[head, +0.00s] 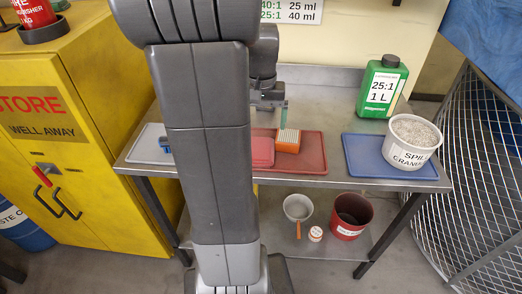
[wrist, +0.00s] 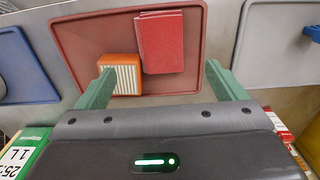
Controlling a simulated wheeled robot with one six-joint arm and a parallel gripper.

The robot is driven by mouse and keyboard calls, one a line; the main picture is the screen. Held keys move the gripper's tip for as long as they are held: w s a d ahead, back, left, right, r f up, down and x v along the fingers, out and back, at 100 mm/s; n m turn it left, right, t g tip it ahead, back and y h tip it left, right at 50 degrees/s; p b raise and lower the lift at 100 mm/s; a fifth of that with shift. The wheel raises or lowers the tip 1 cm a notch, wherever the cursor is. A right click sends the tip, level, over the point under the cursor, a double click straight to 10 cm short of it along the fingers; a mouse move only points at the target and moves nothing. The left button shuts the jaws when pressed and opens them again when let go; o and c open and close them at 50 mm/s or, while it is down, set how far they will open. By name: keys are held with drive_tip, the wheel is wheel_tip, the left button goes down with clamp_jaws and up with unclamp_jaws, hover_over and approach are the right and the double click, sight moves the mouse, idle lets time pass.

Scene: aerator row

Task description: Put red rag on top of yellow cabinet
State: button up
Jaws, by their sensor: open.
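The red rag (head: 262,152) is a flat folded red block on a red tray (head: 313,158) on the metal table, partly hidden by my arm. In the wrist view the rag (wrist: 160,42) lies just beyond my fingertips, beside an orange block with a pale ribbed top (wrist: 120,73). My gripper (wrist: 159,72) is open, its green fingers apart with nothing held. In the head view my gripper (head: 272,108) hangs above the tray, largely behind my arm. The yellow cabinet (head: 100,75) stands left of the table; part of its top is hidden by my arm.
A red extinguisher (head: 37,12) stands on the cabinet's far left. A green bottle (head: 383,87), a blue tray (head: 375,157) and a white bucket (head: 411,142) are on the table's right. A grey tray (head: 150,143) is at its left. A wire cage (head: 480,170) stands right.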

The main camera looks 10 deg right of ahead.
sight(261, 148)
drive_tip(key=f, duration=1)
drive_tip(key=shift+w, duration=0.35)
drive_tip(key=shift+c, duration=0.4)
drive_tip(key=c, duration=1.1)
drive_tip(key=shift+o, duration=0.2)
wheel_tip(261, 148, up, 10)
